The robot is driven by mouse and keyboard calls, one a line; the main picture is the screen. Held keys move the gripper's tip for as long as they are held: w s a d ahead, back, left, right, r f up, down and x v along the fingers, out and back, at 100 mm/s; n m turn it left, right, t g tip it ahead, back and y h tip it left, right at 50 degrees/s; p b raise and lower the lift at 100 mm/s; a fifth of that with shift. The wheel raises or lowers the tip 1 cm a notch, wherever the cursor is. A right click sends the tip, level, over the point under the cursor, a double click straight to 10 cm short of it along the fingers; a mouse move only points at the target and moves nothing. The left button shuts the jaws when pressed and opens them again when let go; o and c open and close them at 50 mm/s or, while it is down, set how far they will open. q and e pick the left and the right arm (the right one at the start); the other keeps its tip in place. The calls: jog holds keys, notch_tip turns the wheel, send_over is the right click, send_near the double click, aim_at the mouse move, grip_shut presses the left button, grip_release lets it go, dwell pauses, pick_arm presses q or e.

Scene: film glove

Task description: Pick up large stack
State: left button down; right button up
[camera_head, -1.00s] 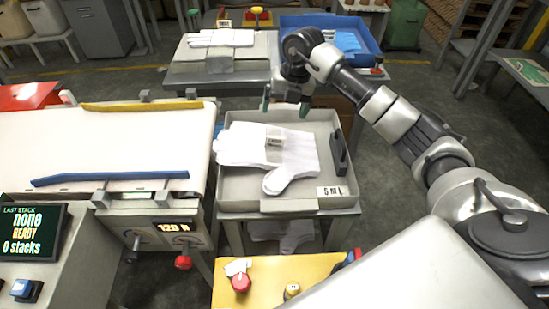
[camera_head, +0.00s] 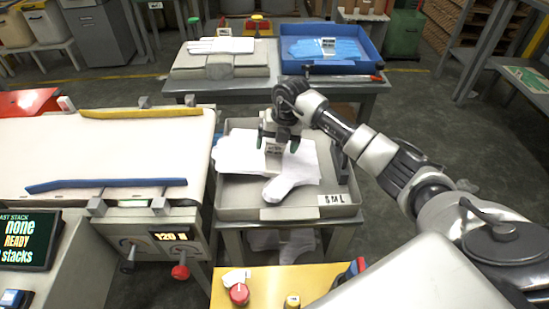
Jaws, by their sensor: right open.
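A grey tray (camera_head: 240,207) stands on a small table in the middle of the head view. White glove-shaped pieces (camera_head: 238,157) lie flat in it, with a thumb-like part (camera_head: 278,188) toward the front. A small printed label or band sits on them, partly behind my right gripper. My right gripper (camera_head: 277,146) points down over the white pieces, open, fingers apart on either side of the label. I cannot tell whether it touches them. My left gripper is not in view.
A white-topped press bench (camera_head: 100,150) with blue and yellow bars stands close on the left. Behind the tray is a table with white gloves (camera_head: 220,45) and a blue bin (camera_head: 345,70). A yellow panel (camera_head: 265,280) with knobs is in front.

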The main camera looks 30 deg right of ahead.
jog(key=shift+f, duration=0.35)
jog(key=c, duration=1.2)
jog(key=shift+c, duration=0.5)
jog(key=shift+r, duration=0.15)
